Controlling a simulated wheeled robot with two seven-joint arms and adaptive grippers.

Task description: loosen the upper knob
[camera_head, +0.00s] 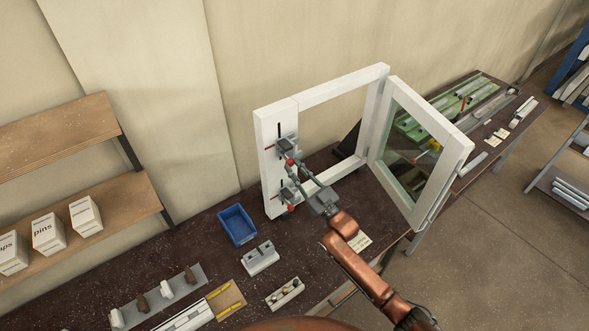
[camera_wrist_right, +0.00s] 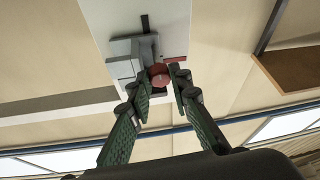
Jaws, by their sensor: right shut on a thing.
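A white profile frame (camera_head: 265,160) stands on the bench, with two grey clamps on its left upright. The upper clamp (camera_head: 286,145) carries the red upper knob (camera_head: 290,161). The lower clamp (camera_head: 286,195) has a red knob (camera_head: 291,208) below. My right gripper (camera_head: 294,170) reaches up from the lower right and is shut on the upper knob. In the right wrist view the red knob (camera_wrist_right: 159,74) sits between the fingertips of my right gripper (camera_wrist_right: 161,82), in front of the grey clamp (camera_wrist_right: 133,60). The fingers partly hide the clamps in the head view. My left gripper is not in view.
A glazed sash (camera_head: 420,140) stands open right of the frame. A blue bin (camera_head: 238,225), a grey block (camera_head: 260,258) and a small parts tray (camera_head: 285,293) are on the dark bench. Shelves with white boxes (camera_head: 47,233) stand at left.

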